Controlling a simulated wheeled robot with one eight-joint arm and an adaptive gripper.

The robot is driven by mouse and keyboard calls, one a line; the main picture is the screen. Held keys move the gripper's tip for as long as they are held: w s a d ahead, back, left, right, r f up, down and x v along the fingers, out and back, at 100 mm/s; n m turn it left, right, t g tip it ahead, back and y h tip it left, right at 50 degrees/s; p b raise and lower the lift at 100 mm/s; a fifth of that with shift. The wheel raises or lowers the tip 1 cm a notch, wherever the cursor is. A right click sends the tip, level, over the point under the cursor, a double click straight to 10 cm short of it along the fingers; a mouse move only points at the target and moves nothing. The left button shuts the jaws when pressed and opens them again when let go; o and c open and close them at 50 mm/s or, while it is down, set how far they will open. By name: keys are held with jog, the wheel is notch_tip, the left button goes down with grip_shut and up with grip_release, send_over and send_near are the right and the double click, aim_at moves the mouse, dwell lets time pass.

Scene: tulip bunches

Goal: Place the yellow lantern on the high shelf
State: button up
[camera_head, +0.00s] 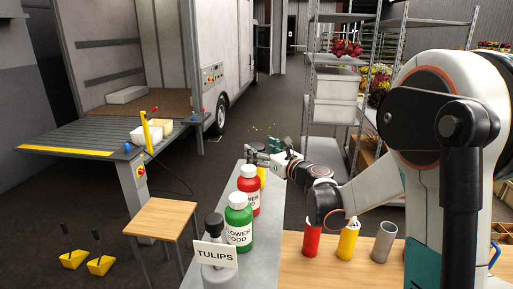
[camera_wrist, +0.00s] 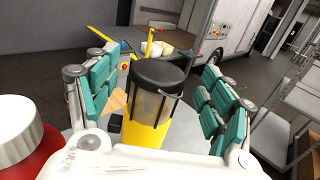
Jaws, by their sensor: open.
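The yellow lantern (camera_wrist: 146,132) stands upright in the wrist view, with a black cap, a clear caged middle and a yellow base. In the wrist view my gripper (camera_wrist: 157,95) is open, with teal-padded fingers on the left and right of the lantern and gaps between. A metal shelf rack (camera_head: 312,75) stands beyond my arm, with its upper shelves high in the picture; which one is the high shelf I cannot tell.
A red bottle (camera_head: 254,205) and a green bottle (camera_head: 238,237) stand on the counter (camera_head: 205,187) near the lantern, with a TULIPS sign (camera_head: 215,254) in front. The rack holds pale bins (camera_head: 336,83). A wooden stool (camera_head: 160,217) and a truck lift platform (camera_head: 75,137) are left.

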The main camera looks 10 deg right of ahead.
jog(key=v, duration=0.8)
jog(key=shift+s, duration=0.4)
jog(key=shift+d, duration=0.15)
